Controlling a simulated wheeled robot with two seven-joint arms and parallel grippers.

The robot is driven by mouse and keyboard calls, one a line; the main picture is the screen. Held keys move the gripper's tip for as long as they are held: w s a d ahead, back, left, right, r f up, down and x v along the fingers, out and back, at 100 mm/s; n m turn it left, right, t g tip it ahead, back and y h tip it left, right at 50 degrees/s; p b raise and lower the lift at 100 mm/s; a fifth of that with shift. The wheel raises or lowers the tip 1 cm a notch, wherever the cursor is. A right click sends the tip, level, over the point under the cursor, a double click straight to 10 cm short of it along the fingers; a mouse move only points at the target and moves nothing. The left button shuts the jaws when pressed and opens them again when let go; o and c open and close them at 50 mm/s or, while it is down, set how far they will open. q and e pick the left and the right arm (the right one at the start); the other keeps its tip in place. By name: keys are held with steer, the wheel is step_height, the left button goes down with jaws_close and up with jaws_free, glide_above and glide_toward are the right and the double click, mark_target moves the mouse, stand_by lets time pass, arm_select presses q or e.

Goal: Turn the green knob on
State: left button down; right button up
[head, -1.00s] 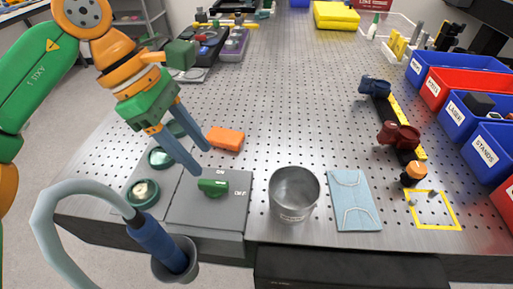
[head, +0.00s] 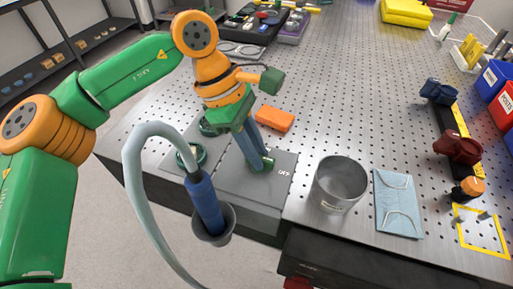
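The green knob (head: 269,163) sits on a grey control plate (head: 236,183) at the front left of the perforated table. Only part of the knob shows beside my fingertips; its pointing direction is hard to tell. The label OFF is readable right of the knob, and the ON label seen earlier is hidden. My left gripper (head: 261,162) reaches down from above with its two blue fingers at the knob. The fingers overlap in this view, so I cannot tell whether they are shut on it. My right gripper is not in view.
An orange block (head: 274,119) lies behind the knob. A blue-handled tool (head: 204,203) with a hose stands in a holder at the front edge. Green-rimmed round items (head: 191,156) are left.

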arm_select(q)
steer(key=shift+f+n+b, duration=0.15)
steer(key=shift+n+b, duration=0.35)
steer(key=shift+b, duration=0.25)
steer(key=n+t+b, duration=0.1)
steer(key=n+b, duration=0.2)
steer(key=shift+t, duration=0.4)
steer(key=n+b, duration=0.1)
steer(key=n, duration=0.1)
steer(key=n+t+b, duration=0.1)
steer(key=n+b, duration=0.1)
steer(key=shift+s+n+t+b, duration=0.2)
steer(key=shift+n+t+b, duration=0.1)
steer(key=shift+n, duration=0.1)
steer(key=n+b, duration=0.1)
steer(key=n, duration=0.1)
steer(key=n+t+y+b, duration=0.1)
steer(key=n, duration=0.1)
steer(key=shift+s+d+n, duration=0.1)
steer(key=shift+d+n, duration=0.05)
steer(key=shift+n, duration=0.15)
steer(key=shift+r+n+t+y+b, duration=0.15)
steer(key=shift+n+t+y+b, duration=0.3)
steer(key=shift+n, duration=0.65)
steer(key=shift+r+n+t+y+b, duration=0.1)
steer(key=shift+n+t+y+b, duration=0.3)
steer(key=shift+n, duration=0.7)
steer(key=c, duration=0.8)
jaws_free()
steer(key=shift+d, duration=0.1)
